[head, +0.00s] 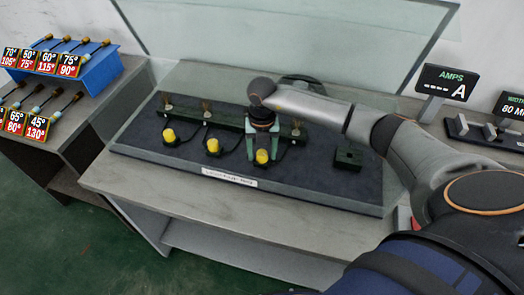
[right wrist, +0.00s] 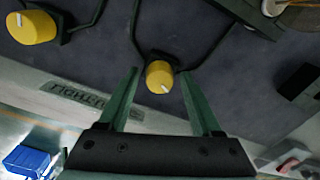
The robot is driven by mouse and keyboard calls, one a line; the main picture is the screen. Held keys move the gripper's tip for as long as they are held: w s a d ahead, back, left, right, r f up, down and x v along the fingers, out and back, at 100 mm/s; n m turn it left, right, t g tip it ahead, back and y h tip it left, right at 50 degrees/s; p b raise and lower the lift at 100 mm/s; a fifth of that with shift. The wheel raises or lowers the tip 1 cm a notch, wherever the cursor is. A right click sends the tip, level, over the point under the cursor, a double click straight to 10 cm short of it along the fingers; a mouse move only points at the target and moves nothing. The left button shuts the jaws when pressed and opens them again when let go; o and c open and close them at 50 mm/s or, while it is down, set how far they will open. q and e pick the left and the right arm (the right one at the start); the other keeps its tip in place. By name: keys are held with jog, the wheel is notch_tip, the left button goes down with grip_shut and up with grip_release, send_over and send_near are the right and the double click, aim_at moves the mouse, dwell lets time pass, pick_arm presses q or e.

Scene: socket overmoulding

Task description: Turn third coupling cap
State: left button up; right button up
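Three yellow coupling caps stand in a row on the dark mat: the left one (head: 169,135), the middle one (head: 213,146) and the third one (head: 261,157) at the right. My right gripper (head: 262,154) reaches down at the third cap with green fingers apart. In the right wrist view, the third cap (right wrist: 159,76) appears between the open fingertips (right wrist: 160,75), with a gap on each side. A white mark shows on its face. Another yellow cap (right wrist: 32,27) is at the upper left there. My left gripper is not in view.
A dark green rail (head: 229,122) runs behind the caps. A small dark green block (head: 348,157) sits right of them. An AMPS display (head: 447,83) stands at the right. A blue rack (head: 92,67) with labelled tools is at the left.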

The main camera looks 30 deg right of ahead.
grip_shut()
dwell(0.3)
